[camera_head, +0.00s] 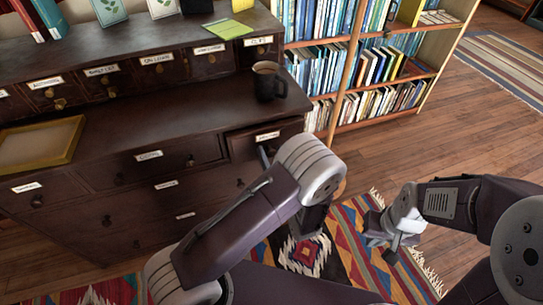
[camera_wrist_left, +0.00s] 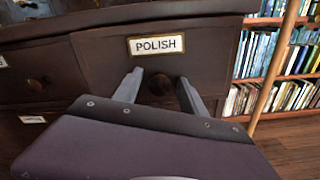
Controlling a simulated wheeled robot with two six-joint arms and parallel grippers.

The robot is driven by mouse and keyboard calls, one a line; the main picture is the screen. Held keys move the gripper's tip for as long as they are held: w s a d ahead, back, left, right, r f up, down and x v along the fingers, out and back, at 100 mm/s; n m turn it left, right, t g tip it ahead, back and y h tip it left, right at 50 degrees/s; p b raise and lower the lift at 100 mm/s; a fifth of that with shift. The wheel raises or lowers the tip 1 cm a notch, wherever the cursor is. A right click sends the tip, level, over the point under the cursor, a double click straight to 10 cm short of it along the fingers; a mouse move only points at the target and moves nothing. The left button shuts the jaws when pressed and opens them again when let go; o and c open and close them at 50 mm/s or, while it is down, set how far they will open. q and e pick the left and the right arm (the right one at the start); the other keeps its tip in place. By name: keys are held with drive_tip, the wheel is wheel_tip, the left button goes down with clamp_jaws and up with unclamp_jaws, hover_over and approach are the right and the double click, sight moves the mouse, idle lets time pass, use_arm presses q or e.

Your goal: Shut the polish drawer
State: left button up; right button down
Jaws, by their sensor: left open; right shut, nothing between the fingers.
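The polish drawer (camera_head: 245,146) is at the right end of the dark desk's upper drawer row, under the tabletop. Its front appears to stand a little proud of the desk. In the left wrist view its front (camera_wrist_left: 205,65) bears a POLISH label (camera_wrist_left: 156,45) and a round dark knob (camera_wrist_left: 159,84). My left gripper (camera_wrist_left: 159,90) is open, with one finger on each side of the knob; I cannot tell whether they touch it. In the head view my left arm hides part of the drawer. My right gripper (camera_head: 390,248) is shut and empty, above the rug.
A dark mug (camera_head: 268,84) stands on the desktop (camera_head: 180,100) above the drawer. A yellow-framed tray (camera_head: 62,160) lies at the left. A bookcase (camera_head: 345,85) stands right of the desk. A patterned rug (camera_head: 345,245) covers the floor in front.

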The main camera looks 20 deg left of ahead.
use_arm(q)
clamp_jaws()
idle(1.4)
